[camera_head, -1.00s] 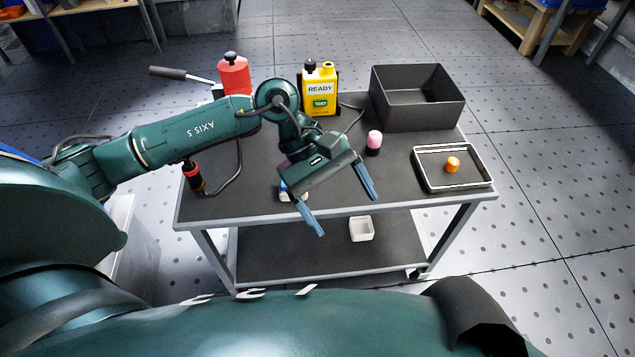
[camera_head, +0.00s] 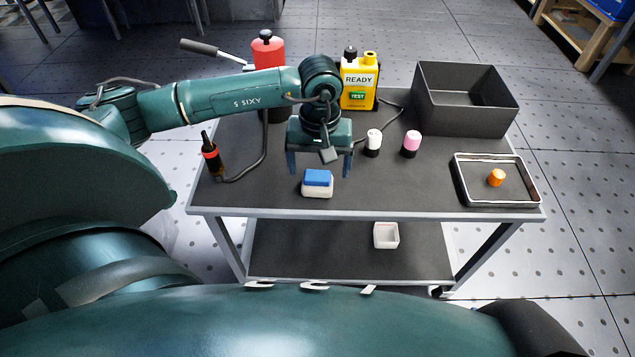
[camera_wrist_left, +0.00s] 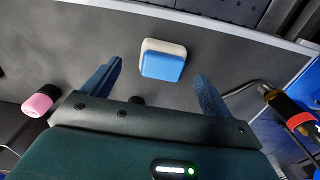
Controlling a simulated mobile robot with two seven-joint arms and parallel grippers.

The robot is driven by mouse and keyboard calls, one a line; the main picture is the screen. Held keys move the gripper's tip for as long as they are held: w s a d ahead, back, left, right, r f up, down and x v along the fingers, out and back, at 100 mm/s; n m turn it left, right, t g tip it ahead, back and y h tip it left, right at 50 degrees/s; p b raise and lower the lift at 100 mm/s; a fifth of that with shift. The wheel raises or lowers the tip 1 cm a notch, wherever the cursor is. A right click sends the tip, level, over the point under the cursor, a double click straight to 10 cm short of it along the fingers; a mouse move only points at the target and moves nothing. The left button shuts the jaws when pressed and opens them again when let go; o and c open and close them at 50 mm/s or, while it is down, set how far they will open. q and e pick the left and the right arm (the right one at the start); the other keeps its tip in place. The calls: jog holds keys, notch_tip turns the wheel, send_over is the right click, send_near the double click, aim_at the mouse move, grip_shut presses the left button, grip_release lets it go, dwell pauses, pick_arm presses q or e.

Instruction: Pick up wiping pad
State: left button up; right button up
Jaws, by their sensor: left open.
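The wiping pad (camera_head: 318,184), a small block with a blue top and a white lower part, lies on the dark cart top near its front edge. It also shows in the left wrist view (camera_wrist_left: 163,60), ahead of the two blue fingers and between their lines. My left gripper (camera_head: 320,173) is open and empty, its fingers pointing down above the cart top, just behind the pad in the head view. In the left wrist view the gripper (camera_wrist_left: 160,80) does not touch the pad. My right gripper is not in view.
On the cart (camera_head: 260,206) stand a red bottle (camera_head: 268,52), a yellow tester (camera_head: 359,82), a white-capped piece (camera_head: 373,142), a pink-capped piece (camera_head: 411,143), a dark bin (camera_head: 465,115) and a tray (camera_head: 470,198) with an orange knob (camera_head: 496,177). A red-black tool (camera_head: 211,158) stands left.

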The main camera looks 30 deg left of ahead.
aim_at(317, 175)
pick_arm(q)
notch_tip(317, 175, down, 5)
jog(key=shift+s+a+r+b, duration=0.1)
jog(key=shift+a+b, duration=0.05)
jog(key=shift+b, duration=0.3)
jog(key=c, duration=1.1)
